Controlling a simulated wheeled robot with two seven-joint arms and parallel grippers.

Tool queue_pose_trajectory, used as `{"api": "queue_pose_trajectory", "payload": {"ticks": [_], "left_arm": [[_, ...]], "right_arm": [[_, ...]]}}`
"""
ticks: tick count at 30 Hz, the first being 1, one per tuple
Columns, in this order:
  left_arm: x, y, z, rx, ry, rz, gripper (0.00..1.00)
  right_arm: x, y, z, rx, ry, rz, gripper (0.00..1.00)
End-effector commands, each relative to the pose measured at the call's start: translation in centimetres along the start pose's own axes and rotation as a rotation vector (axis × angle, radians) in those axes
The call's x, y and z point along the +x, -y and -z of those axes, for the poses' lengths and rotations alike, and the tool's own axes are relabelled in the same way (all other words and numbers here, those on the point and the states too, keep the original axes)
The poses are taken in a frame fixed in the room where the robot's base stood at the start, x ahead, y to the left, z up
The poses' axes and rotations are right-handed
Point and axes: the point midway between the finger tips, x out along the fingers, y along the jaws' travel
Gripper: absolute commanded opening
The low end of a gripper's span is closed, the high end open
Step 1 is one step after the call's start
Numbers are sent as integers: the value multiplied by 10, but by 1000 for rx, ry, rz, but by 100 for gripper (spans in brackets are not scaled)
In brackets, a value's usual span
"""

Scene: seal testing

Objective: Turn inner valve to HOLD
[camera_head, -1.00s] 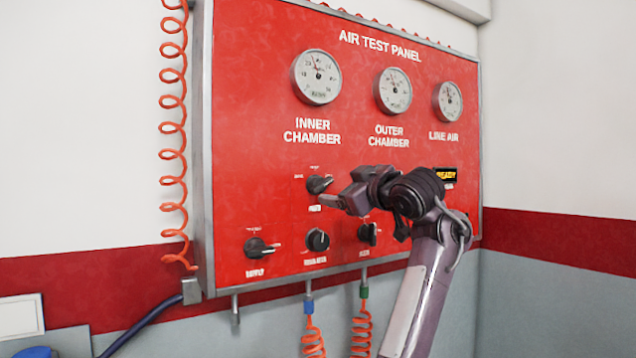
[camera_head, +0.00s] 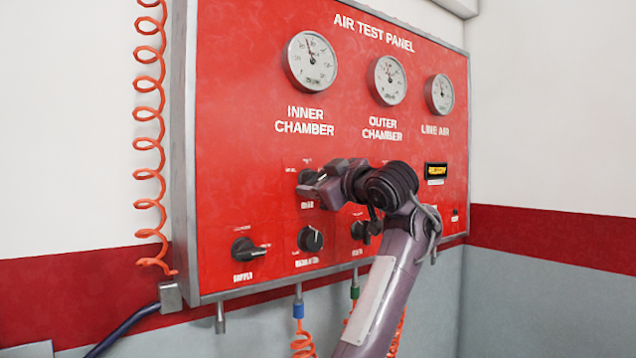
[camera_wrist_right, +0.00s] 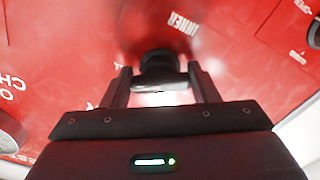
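The inner valve, a black knob on the red air test panel below the INNER CHAMBER label, is partly hidden behind my right gripper in the head view. My right gripper (camera_head: 310,185) is at this knob. In the right wrist view the black knob (camera_wrist_right: 160,70) lies between the two fingers, which stand apart on either side of it. Small gaps seem to show, and I see no clear grip. The knob's pointer setting and the small labels around it cannot be read. My left gripper is not in view.
The red panel (camera_head: 240,100) carries an inner gauge (camera_head: 311,61), an outer gauge (camera_head: 387,80) and a line air gauge (camera_head: 439,94). A supply knob (camera_head: 247,249) and a middle knob (camera_head: 310,239) sit below. A third knob (camera_head: 362,231) is close beside my right arm.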

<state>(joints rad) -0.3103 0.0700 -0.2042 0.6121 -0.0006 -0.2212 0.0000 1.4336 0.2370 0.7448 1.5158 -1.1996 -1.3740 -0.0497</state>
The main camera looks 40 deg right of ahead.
Motion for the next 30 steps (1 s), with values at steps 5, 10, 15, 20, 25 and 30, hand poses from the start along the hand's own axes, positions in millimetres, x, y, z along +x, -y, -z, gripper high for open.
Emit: {"api": "queue_pose_trajectory", "payload": {"ticks": [5, 10, 15, 20, 25, 30], "left_arm": [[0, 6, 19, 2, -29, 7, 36], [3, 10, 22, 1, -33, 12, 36], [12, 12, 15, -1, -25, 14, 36], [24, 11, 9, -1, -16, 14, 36], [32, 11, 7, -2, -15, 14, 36], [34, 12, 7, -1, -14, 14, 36]], "right_arm": [[1, 1, 0, -1, -1, 2, 32], [1, 1, -1, -22, 0, 1, 32], [0, 1, -2, -92, 1, 0, 32], [0, 0, -4, -204, 2, -1, 32], [0, -2, -3, -360, 4, -2, 32], [0, -3, -2, -522, 6, -1, 32]]}}
